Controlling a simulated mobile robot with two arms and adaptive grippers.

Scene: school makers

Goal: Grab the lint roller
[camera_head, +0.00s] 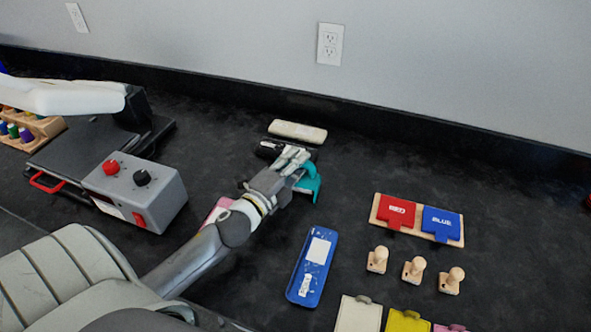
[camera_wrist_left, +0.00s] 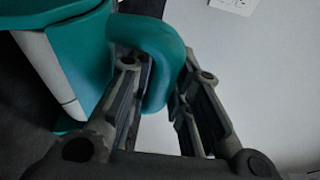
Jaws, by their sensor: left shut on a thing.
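The lint roller, a teal piece (camera_head: 309,182) with a curved teal handle, shows at my left gripper in the head view. In the left wrist view its teal body and handle (camera_wrist_left: 160,48) fill the upper left, with a white roll (camera_wrist_left: 48,75) beside them. My left gripper (camera_head: 293,160) is shut on the teal handle, its two fingers on either side of it. The fingers hide part of the lint roller in the head view. I cannot tell if it is clear of the counter. My right gripper is not in view.
A beige block (camera_head: 297,131) and a dark object (camera_head: 268,149) lie just behind the gripper. A grey control box (camera_head: 150,190) stands left. A blue tray (camera_head: 304,284), wooden pegs (camera_head: 413,270) and red and blue plates (camera_head: 397,211) lie right. The wall (camera_head: 450,75) rises behind.

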